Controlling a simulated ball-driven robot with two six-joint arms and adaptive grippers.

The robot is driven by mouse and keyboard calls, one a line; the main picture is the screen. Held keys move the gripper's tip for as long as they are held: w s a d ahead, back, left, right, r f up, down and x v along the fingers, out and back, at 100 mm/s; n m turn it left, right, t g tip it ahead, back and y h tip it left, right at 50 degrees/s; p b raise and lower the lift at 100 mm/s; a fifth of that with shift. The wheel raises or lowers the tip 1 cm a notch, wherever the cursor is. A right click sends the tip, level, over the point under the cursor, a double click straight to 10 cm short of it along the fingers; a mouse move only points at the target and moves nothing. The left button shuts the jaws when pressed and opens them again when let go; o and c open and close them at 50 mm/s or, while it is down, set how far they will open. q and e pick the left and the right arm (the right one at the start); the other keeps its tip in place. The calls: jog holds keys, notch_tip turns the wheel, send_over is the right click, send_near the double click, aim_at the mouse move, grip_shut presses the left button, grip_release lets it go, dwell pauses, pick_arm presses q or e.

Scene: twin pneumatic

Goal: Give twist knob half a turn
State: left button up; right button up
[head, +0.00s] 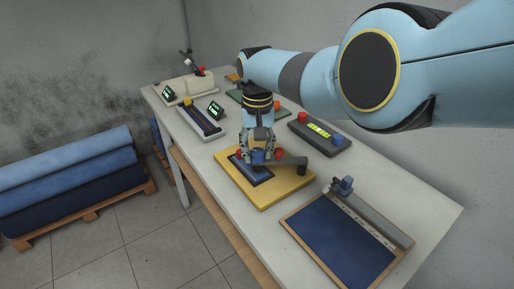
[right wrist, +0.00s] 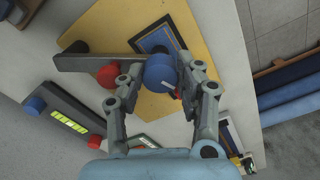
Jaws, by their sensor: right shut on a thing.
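The twist knob (right wrist: 160,73) is a round blue cap on a yellow board (right wrist: 105,28). In the head view the knob (head: 258,156) shows low between my right gripper's fingers. My right gripper (head: 258,152) points down over the board. In the right wrist view its two fingers (right wrist: 160,78) are shut on the knob, one on each side. A small white and red mark shows near the knob's edge beside the right-hand finger. My left gripper is not in view.
A grey bar (head: 282,162) and red knobs sit close to the fingers on the board. A dark box with a lit green display (head: 318,130) stands to the right. A blue mat in a wooden frame (head: 335,238) lies at the near end of the white table (head: 420,200).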

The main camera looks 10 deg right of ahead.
aim_at(259, 152)
jog(key=n, duration=0.6)
jog(key=shift+d+n, duration=0.1)
jog(key=shift+n, duration=0.2)
jog(key=n, duration=0.6)
jog(key=shift+w+d, duration=0.1)
jog(key=shift+n, duration=0.4)
jog(key=o, duration=1.1)
jog(key=shift+o, duration=0.2)
notch_tip(259, 152, up, 12)
